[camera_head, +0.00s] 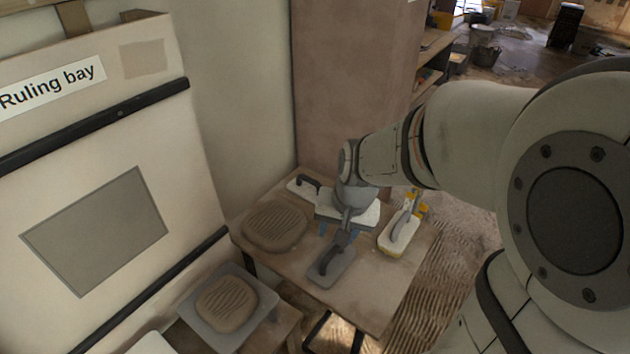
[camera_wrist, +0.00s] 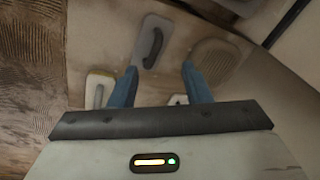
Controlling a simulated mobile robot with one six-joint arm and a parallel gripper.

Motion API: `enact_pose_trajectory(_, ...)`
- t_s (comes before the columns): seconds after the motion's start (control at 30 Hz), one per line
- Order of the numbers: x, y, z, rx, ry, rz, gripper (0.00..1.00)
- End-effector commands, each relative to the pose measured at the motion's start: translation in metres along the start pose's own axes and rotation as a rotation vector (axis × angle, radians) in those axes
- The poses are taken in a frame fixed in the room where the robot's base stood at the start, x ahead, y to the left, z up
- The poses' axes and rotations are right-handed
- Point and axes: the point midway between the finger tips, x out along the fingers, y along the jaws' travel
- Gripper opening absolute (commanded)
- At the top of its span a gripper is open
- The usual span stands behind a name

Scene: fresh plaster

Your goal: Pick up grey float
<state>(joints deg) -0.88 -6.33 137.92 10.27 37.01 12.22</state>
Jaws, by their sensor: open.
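The grey float (camera_head: 330,268), a flat rectangular plate with a dark handle, lies on the near part of the small table (camera_head: 375,300). In the wrist view the float (camera_wrist: 148,58) is at top centre, its handle lengthwise, just beyond the fingertips. My gripper (camera_head: 340,235) is above the table, behind the float in the head view. In the wrist view its two blue fingers (camera_wrist: 159,67) are apart with nothing between them. The gripper hides part of the table's middle.
A yellow-edged white float (camera_head: 400,236) lies to the right, and a white float with a dark handle (camera_head: 301,187) at the back. A ridged round plaster pat (camera_head: 274,226) sits at left. Another plaster pat (camera_head: 227,304) lies on a grey board lower left. A wall rises behind.

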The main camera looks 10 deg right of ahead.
Motion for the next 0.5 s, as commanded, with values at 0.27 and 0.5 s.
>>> enact_pose_trajectory(0.27,0.086,0.002,-0.038,0.279,-0.055,-0.007,0.44)
enact_pose_trajectory(0.5,0.136,0.010,-0.049,0.434,-0.069,0.008,0.44)
